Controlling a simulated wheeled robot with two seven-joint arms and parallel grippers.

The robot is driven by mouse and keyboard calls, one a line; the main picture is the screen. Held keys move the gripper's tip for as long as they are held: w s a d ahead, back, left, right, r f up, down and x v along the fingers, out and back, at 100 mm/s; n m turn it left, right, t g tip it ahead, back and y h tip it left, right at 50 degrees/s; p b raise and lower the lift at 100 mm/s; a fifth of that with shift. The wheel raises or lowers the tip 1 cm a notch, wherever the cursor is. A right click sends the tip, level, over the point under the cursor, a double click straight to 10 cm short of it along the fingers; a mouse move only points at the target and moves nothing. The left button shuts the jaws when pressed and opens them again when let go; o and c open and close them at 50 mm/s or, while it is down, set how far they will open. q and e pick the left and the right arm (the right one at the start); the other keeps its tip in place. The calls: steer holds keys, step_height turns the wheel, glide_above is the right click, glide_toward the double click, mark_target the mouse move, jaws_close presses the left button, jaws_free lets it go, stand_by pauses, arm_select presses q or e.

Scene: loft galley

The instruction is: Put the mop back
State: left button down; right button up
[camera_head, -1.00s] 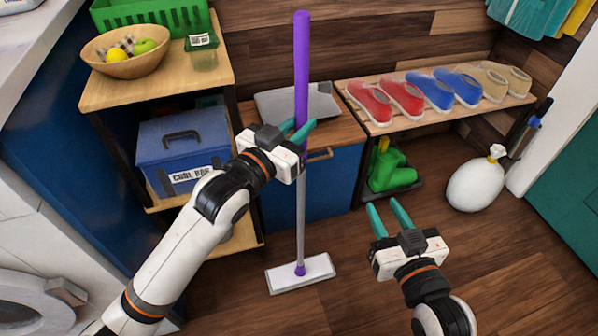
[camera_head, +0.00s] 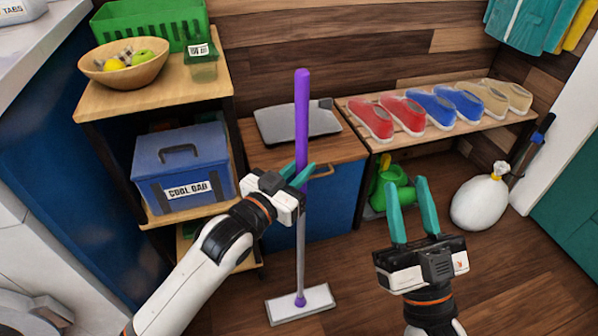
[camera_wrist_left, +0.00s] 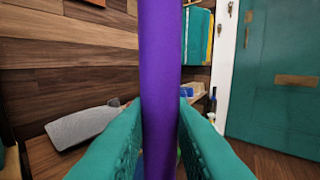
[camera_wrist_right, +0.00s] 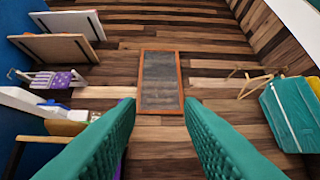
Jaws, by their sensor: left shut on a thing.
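The mop has a purple upper handle (camera_head: 302,115), a grey lower pole and a flat white head (camera_head: 300,304) on the wooden floor. It stands upright in front of the blue cabinet. My left gripper (camera_head: 298,178) is shut on the purple handle. The left wrist view shows the handle (camera_wrist_left: 160,80) between both teal fingers (camera_wrist_left: 160,145). My right gripper (camera_head: 411,205) is open and empty, to the right of the mop. In the right wrist view its teal fingers (camera_wrist_right: 160,115) are apart with nothing between them.
A shelf with a blue cool box (camera_head: 182,170) and fruit bowl (camera_head: 124,65) stands left. A white sack (camera_head: 480,202) sits further right. Floor between the right gripper and mop is clear.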

stand_by(0.3)
arm_select(q)
steer(key=c, duration=1.3)
jaws_free()
steer(key=shift+f, duration=0.1)
steer(key=shift+s+a, duration=0.25)
steer(key=shift+s, duration=0.05)
steer(key=s+a+n+t+y, duration=0.1)
steer(key=s+a+y, duration=0.1)
steer(key=s+a, duration=0.2)
steer(key=s+a+r+n+t+y+p, duration=0.1)
steer(key=s+a+n+y, duration=0.1)
steer(key=s+a, duration=0.2)
steer(key=s+a+r+n+t+y+p, duration=0.1)
steer(key=s+a+t, duration=0.1)
steer(key=s+a, duration=0.2)
steer(key=shift+a+r+y, duration=0.2)
steer(key=shift+a+y, duration=0.2)
steer(key=shift+a, duration=0.15)
arm_select(e)
steer(key=w+f+g+h, duration=0.2)
steer(key=w+f+g, duration=0.1)
steer(key=f+g, duration=0.3)
steer(key=shift+w+d+f, duration=0.15)
steer(key=shift+w+f, duration=0.05)
steer(key=shift+f, duration=0.7)
